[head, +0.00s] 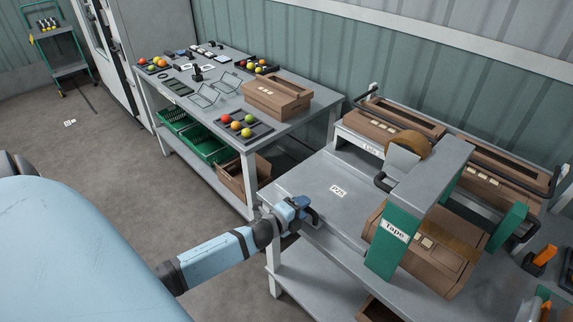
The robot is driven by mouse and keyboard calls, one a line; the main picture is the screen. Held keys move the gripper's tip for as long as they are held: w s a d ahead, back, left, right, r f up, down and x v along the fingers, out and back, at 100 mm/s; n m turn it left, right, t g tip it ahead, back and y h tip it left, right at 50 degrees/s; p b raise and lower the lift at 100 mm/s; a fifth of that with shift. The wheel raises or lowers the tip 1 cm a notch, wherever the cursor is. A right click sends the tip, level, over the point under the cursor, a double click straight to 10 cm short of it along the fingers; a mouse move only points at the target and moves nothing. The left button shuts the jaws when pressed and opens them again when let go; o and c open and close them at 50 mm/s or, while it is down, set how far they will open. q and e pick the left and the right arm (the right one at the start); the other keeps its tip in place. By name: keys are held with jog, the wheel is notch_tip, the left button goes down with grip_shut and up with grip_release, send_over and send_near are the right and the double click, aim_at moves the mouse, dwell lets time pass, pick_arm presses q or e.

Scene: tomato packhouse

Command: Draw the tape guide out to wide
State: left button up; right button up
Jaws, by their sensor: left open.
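The tape machine (436,178) stands on the right-hand bench, with a grey top beam and a green upright labelled "Tape". A brown tape roll (408,143) sits at its far end. A second green panel (505,226) stands to its right, with a dark handle beside it. I cannot tell for sure which part is the tape guide. A brown carton (455,272) lies under the beam, partly hidden by the upright. My left gripper (308,213) is open and empty at the bench's left edge, apart from the tape machine. My right gripper is out of view.
The grey bench top (305,187) is clear left of the machine. Cartons (385,131) lie behind it along a dark rail. Orange-handled tools (545,256) stand at the right. Another table (292,125) at the back holds tomato trays and a carton; green crates (208,145) sit below.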

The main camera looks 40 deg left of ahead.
pick_arm(q)
jog(key=b+v, duration=0.1)
jog(key=v, duration=1.2)
